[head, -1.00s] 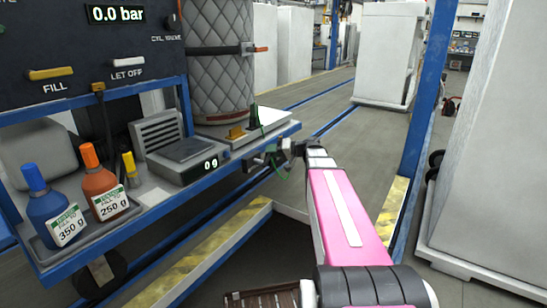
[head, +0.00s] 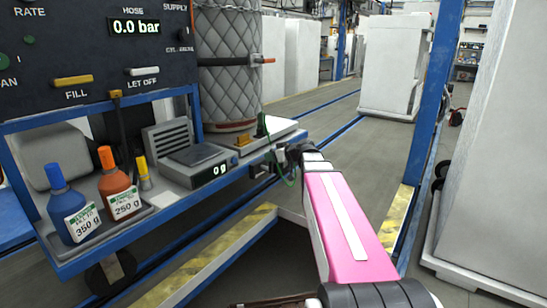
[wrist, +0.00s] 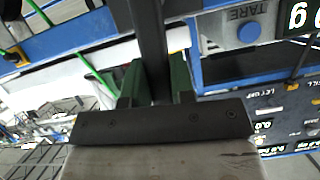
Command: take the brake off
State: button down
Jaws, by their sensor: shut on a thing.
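My gripper (head: 281,157) is at the right end of the blue-framed trolley (head: 250,165), just below its top edge. In the wrist view its two green fingers (wrist: 154,82) are shut on a dark upright bar (wrist: 149,35). Most of this bar is hidden in the head view, and I cannot tell for certain that it is the brake lever. My pink arm reaches in from the lower right.
The trolley carries a scale (head: 190,165) reading 0 g, a blue bottle (head: 70,205), an orange bottle (head: 118,190) and a quilted cylinder (head: 228,75). A blue post (head: 430,110) and a white cabinet (head: 500,160) stand at right.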

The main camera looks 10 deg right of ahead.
jog(key=shift+s+a+n+h, duration=0.2)
jog(key=shift+s+n+h, duration=0.1)
jog(key=shift+n, duration=0.1)
dwell(0.3)
jog(key=c, duration=1)
grip_release()
jog(key=shift+o, duration=0.2)
jog(key=v, duration=1)
jog(key=shift+s+d, duration=0.2)
jog(key=shift+s, duration=0.15)
